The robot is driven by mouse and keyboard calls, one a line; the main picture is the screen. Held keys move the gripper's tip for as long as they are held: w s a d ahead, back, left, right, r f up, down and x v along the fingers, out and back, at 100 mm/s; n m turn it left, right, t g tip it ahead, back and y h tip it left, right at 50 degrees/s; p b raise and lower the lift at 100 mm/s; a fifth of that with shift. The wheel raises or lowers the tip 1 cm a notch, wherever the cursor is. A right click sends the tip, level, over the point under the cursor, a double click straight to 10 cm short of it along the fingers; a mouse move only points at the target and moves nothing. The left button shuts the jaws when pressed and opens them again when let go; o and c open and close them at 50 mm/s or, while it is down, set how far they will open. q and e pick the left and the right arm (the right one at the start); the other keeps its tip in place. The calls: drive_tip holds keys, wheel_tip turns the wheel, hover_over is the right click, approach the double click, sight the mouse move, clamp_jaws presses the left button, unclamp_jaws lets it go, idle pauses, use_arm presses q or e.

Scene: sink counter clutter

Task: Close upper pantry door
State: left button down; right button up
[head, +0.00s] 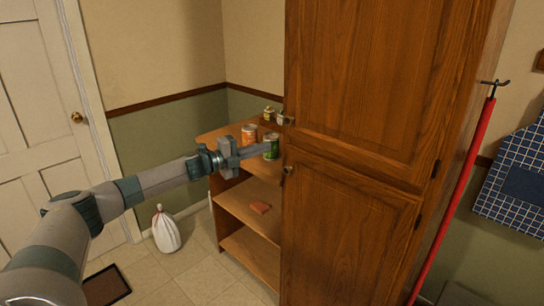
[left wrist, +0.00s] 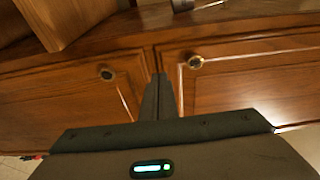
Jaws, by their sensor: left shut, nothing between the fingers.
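The upper pantry door (head: 370,75) is a tall brown wooden panel with a small knob (head: 287,121) at its left edge and a hinge on its right. I see no clear gap around it, so I cannot tell whether it is slightly ajar. My left gripper (head: 268,149) points right, just left of the pantry, around the height between the upper and lower knobs. Its fingers are together and empty, and they also show in the left wrist view (left wrist: 160,95). Contact with the door is not visible. My right gripper is out of view.
The lower pantry door (head: 345,235) is below. Open shelves (head: 245,212) with several cans stand to the left. A white bag (head: 165,230) is on the floor, and a red pole (head: 462,190) is at the right. The wrist view shows two knobbed doors (left wrist: 230,90).

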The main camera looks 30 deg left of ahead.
use_arm(q)
drive_tip(key=shift+s+a+b, duration=0.15)
drive_tip(key=shift+a+b, duration=0.4)
drive_tip(key=shift+a, duration=1.4)
